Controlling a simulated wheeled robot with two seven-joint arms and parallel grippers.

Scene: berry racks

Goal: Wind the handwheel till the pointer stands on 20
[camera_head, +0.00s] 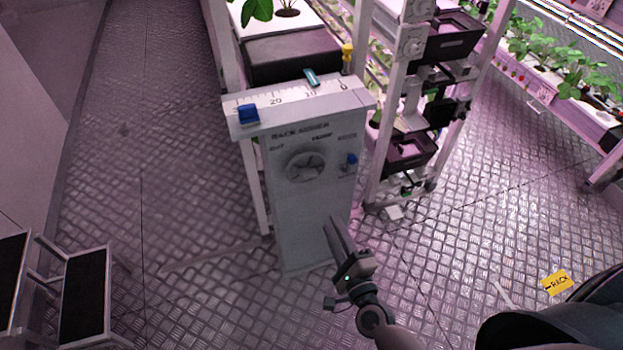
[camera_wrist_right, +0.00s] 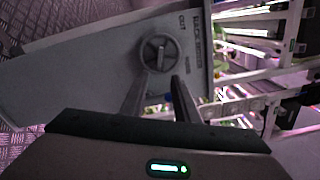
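The grey cabinet (camera_head: 300,215) carries a round dark handwheel (camera_head: 306,166) on its front; the wheel also shows in the right wrist view (camera_wrist_right: 159,53). A white scale (camera_head: 290,99) runs along the cabinet top, with 20 left of middle and 0 at right. A teal pointer (camera_head: 311,77) stands by the mark around 10, right of 20. My right gripper (camera_head: 333,222) is below and in front of the wheel, apart from it. In the wrist view its two fingers (camera_wrist_right: 160,80) are spread and empty, with the wheel beyond them. My left gripper is not seen.
A blue block (camera_head: 248,114) sits at the scale's left end and a yellow-topped post (camera_head: 347,58) near 0. A small blue knob (camera_head: 351,159) is right of the wheel. Plant racks (camera_head: 410,90) stand behind at right. A step stool (camera_head: 85,290) is at lower left.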

